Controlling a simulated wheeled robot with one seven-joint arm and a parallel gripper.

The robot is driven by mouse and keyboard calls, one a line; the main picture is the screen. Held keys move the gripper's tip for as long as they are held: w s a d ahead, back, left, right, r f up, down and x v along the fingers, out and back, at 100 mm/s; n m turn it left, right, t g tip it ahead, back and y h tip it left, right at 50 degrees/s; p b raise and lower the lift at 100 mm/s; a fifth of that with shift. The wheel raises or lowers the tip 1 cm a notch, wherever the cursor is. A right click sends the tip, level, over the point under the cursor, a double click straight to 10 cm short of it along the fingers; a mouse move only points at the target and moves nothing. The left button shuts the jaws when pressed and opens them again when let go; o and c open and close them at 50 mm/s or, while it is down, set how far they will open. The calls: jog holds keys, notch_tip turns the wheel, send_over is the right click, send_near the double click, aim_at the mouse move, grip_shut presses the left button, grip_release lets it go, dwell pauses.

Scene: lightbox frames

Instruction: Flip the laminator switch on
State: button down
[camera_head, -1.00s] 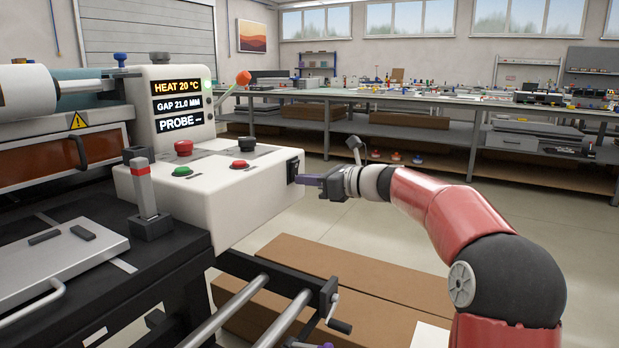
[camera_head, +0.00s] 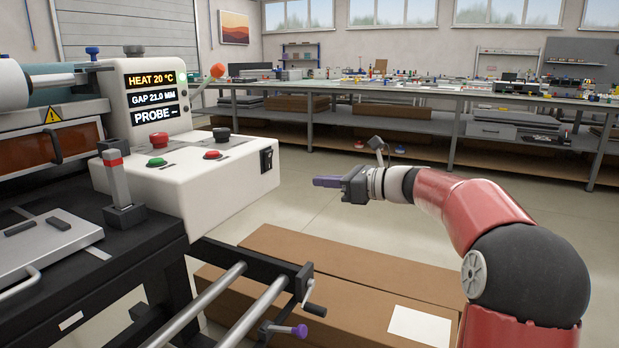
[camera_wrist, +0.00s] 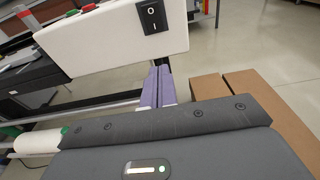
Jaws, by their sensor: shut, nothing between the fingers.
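The laminator (camera_head: 210,190) is a white console at left with a lit display reading HEAT 20 °C, GAP 21.0 MM and PROBE. Its black rocker switch (camera_head: 266,160) is on the right end face. In the wrist view the switch (camera_wrist: 152,16) shows a white O above and I below; I cannot tell which half is pressed in. My gripper (camera_head: 316,182) has purple fingers, shut and empty. It is to the right of the switch and apart from it, slightly lower.
Red, green and black knobs sit on the console top. A grey lever (camera_head: 118,185) stands at its left. Metal rails (camera_head: 220,290) and a crank (camera_head: 308,300) jut out below. Cardboard boxes (camera_head: 330,280) lie on the floor. A long workbench (camera_head: 420,105) is behind.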

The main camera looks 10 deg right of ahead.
jog(key=shift+s+d+f, duration=0.2)
jog(key=shift+s+d, duration=0.3)
jog(key=shift+d, duration=0.15)
jog(key=shift+d, duration=0.1)
jog(key=s+a+f+n+g+h, duration=0.2)
jog(key=s+a+f+n, duration=0.15)
jog(key=s, duration=0.25)
jog(key=s+a+f+n+g+h, duration=0.1)
jog(key=s+a+f+n+h, duration=0.15)
jog(key=s+n, duration=0.3)
jog(key=s+a+f+n+g+h, duration=0.2)
jog(key=s+a+n, duration=0.1)
jog(key=s, duration=0.4)
jog(key=s+d+f+n+h, duration=0.3)
jog(key=s+n, duration=0.3)
jog(key=s, duration=0.3)
jog(key=s+d+f+n+t+h, duration=0.1)
jog(key=s+d+f+n+h, duration=0.3)
jog(key=s+n, duration=0.3)
jog(key=shift+s+f, duration=0.8)
jog(key=shift+s, duration=0.15)
